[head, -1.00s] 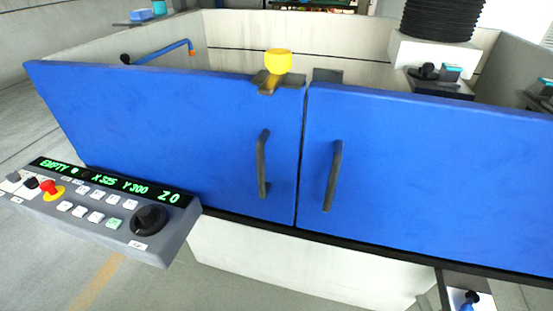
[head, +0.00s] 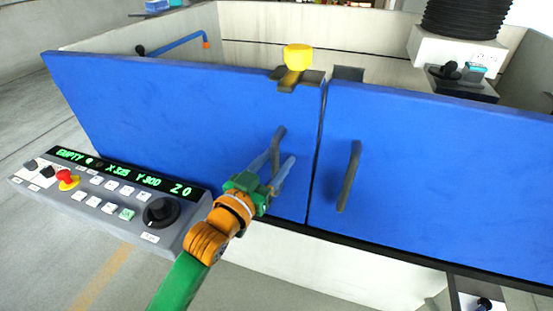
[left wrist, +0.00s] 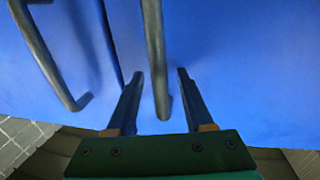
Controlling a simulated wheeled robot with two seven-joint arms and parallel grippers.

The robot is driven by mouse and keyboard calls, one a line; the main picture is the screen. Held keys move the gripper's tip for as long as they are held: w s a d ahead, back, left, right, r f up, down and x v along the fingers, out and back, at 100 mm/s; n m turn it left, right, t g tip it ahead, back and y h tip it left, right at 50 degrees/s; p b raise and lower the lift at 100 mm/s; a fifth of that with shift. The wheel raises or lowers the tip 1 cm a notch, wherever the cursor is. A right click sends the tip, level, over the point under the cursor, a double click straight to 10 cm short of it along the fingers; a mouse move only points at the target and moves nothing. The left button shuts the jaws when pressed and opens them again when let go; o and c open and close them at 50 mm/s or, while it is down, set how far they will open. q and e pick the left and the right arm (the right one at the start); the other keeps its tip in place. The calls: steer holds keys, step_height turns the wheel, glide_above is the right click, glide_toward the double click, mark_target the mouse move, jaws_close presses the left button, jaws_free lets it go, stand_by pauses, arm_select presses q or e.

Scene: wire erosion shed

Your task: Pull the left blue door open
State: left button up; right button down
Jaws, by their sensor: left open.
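The left blue door (head: 180,115) is closed, its edge close beside the right blue door (head: 440,170) at a narrow seam. Its dark bar handle (head: 279,139) stands upright near the seam. My left gripper (head: 274,162) is at this handle, open. In the left wrist view its two fingers (left wrist: 160,74) stand on either side of the handle (left wrist: 154,35), with gaps visible. The other door's handle (head: 350,175) is also in the left wrist view, at left (left wrist: 45,55). A yellow knob (head: 298,57) sits on a dark latch atop the left door. My right gripper is not visible.
A grey control panel (head: 105,207) with a green display, buttons and a red stop button stands in front of the left door, beside my left arm. Behind the doors is a pale-walled tank with a blue pipe (head: 175,47). Open floor lies at left.

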arm_select(q)
jaws_close()
stand_by(1.5)
